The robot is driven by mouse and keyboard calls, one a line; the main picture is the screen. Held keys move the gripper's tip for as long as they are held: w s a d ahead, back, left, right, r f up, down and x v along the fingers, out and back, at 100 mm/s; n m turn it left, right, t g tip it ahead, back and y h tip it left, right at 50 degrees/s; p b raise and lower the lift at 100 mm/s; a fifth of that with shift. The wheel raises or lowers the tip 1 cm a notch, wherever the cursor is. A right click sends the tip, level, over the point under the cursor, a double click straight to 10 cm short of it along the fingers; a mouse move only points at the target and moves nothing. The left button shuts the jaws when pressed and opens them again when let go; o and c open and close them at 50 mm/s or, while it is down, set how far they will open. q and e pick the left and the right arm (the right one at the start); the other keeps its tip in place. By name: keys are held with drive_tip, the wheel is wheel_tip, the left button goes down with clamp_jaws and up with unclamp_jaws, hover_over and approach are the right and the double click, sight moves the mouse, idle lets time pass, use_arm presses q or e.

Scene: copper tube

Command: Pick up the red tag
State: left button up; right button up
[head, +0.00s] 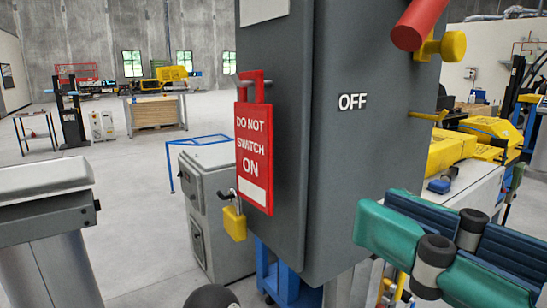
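The red tag (254,157), lettered "DO NOT SWITCH ON" above a white strip, hangs upright on the left side of the grey switch box (352,140). Its narrow red top loop (252,85) sits at a grey rod on the box. My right gripper (380,212), with teal fingers and dark ribbed pads, is at the lower right, apart from the tag and right of the box. It looks open, with nothing seen between its fingers. My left gripper cannot be made out.
A red handle (419,22) and a yellow knob (446,46) stick out at the box's upper right. A grey cabinet (222,215) stands behind it.

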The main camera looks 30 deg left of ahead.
sight(272, 166)
drive_tip(key=p+x, duration=0.1)
drive_tip(key=x, duration=0.9)
drive_tip(key=shift+a, duration=0.2)
drive_tip(key=shift+f+p+x, duration=0.2)
drive_tip(key=shift+p+x, duration=0.4)
drive_tip(key=shift+x, duration=2.55)
drive_tip(key=shift+d, duration=0.1)
drive_tip(key=shift+c, duration=0.4)
clamp_jaws()
